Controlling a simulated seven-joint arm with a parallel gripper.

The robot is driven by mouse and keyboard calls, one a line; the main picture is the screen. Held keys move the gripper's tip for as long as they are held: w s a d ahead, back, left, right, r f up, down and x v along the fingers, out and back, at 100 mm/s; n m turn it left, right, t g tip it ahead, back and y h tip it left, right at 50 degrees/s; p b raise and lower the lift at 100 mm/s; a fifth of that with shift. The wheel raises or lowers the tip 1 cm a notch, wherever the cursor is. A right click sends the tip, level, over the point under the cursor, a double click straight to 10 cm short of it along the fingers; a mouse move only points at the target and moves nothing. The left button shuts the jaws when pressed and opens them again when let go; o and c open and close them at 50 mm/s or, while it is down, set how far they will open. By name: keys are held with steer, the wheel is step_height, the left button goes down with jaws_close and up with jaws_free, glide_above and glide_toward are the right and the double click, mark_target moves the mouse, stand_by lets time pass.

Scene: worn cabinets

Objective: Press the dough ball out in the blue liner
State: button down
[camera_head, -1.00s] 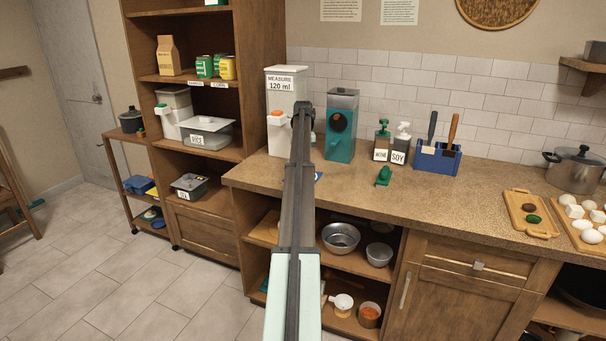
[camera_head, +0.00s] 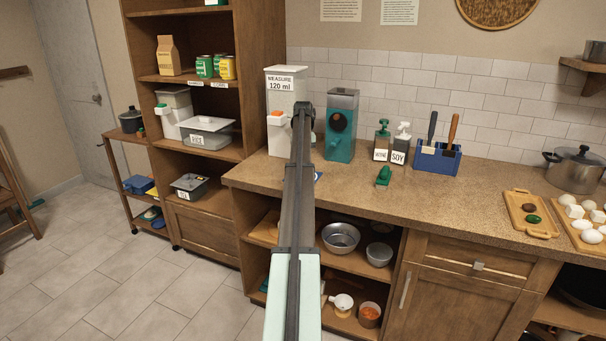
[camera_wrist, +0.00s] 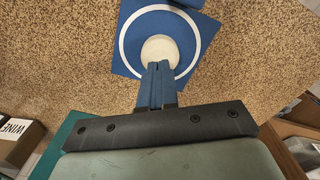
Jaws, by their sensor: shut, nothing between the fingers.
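The blue liner (camera_wrist: 128,62) lies on the speckled counter in the wrist view, a blue sheet with a white ring on it. The pale, round dough ball (camera_wrist: 159,46) sits inside the ring, near its middle. My gripper (camera_wrist: 160,66) is shut and empty, its blue fingertips overlapping the near edge of the dough. I cannot tell whether they touch it. In the head view my arm hides the dough and nearly all of the liner; only a small blue corner (camera_head: 318,176) shows.
A white dispenser (camera_head: 286,88) and a teal dispenser (camera_head: 341,130) stand behind the arm. A green object (camera_head: 383,176), wine and soy bottles (camera_head: 401,148) and a blue utensil holder (camera_head: 437,160) are to the right. The counter further right is clear up to a wooden board (camera_head: 519,224).

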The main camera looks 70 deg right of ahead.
steer(key=shift+f, duration=0.25)
steer(key=shift+f, duration=0.5)
steer(key=shift+f, duration=1.35)
stand_by(4.8)
steer(key=shift+r, duration=0.15)
stand_by(0.4)
